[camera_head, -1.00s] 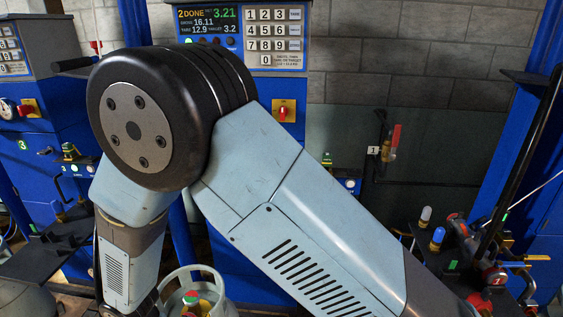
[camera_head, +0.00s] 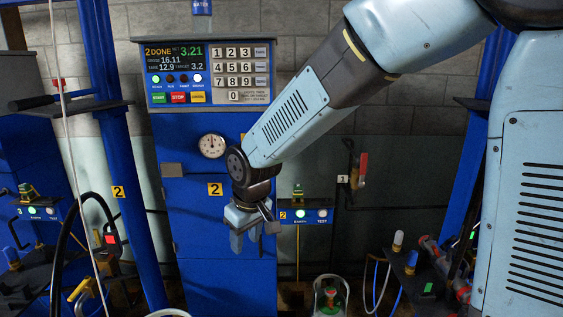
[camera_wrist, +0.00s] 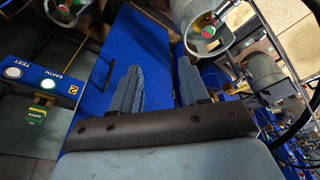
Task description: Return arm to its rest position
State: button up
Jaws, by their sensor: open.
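My gripper (camera_head: 254,232) hangs in front of the blue scale cabinet marked 2 in the head view, below the round gauge, pointing down. In the wrist view its two grey fingers (camera_wrist: 158,92) stand apart with nothing between them. My arm comes in from the upper right of the head view, and its forearm slopes down to the left to the wrist. The gripper appears clear of the cabinet, though its distance from the front panel is hard to judge.
The scale display (camera_head: 176,52) reads "2 DONE". A small box (camera_head: 308,215) with EARTH and TEST lights is right of the gripper. A gas cylinder (camera_head: 330,297) stands low in front. Hoses and fittings (camera_head: 445,262) crowd the right; a pole and cable stand left.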

jog(key=s+d+r+m+t, duration=0.15)
jog(key=d+r, duration=0.25)
jog(key=d, duration=0.4)
jog(key=s+d+r+m, duration=0.2)
jog(key=d+r+m, duration=0.15)
jog(key=d, duration=0.45)
jog(key=s+d+r+m+t, duration=0.1)
jog(key=s+d+r, duration=0.1)
jog(key=d+r, duration=0.5)
jog(key=s+d+m+h, duration=0.1)
jog(key=s+d+m, duration=0.2)
jog(key=s+d, duration=0.4)
jog(key=shift+s+d+f+t+h, duration=0.2)
jog(key=shift+d+f+t+h, duration=0.25)
jog(key=shift+d, duration=0.45)
